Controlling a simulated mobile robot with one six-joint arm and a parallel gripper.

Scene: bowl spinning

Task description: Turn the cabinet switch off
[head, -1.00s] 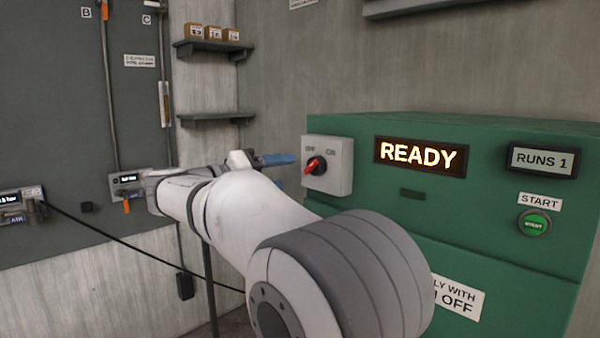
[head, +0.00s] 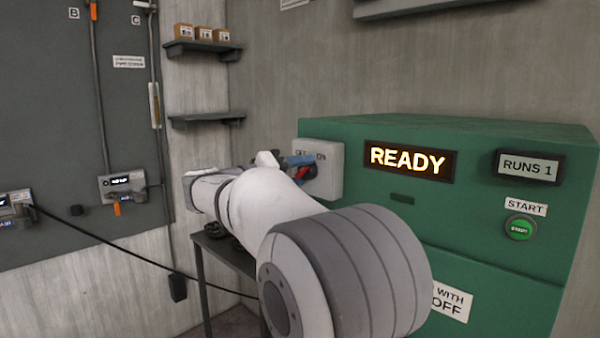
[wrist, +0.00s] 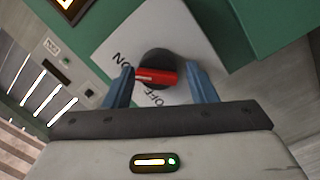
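The cabinet switch is a grey-white box (head: 328,153) on the left part of the green cabinet's front (head: 350,205), with a red handle (wrist: 157,77) on a dark round dial. In the wrist view, the handle's white mark is at its left end, between the ON and OFF labels. My gripper (wrist: 160,72) is open, with one blue finger on each side of the handle. The left finger is close to the handle's end; I cannot tell if they touch. A clear gap shows at the right finger. In the head view, my gripper (head: 299,160) partly hides the handle and dial.
The cabinet has a lit READY display (head: 410,160), a RUNS 1 display (head: 528,167) and a green START button (head: 520,228). A dark table (head: 226,252) stands behind my arm. Shelves (head: 205,121) are on the back wall. A black cable (head: 120,255) hangs at left.

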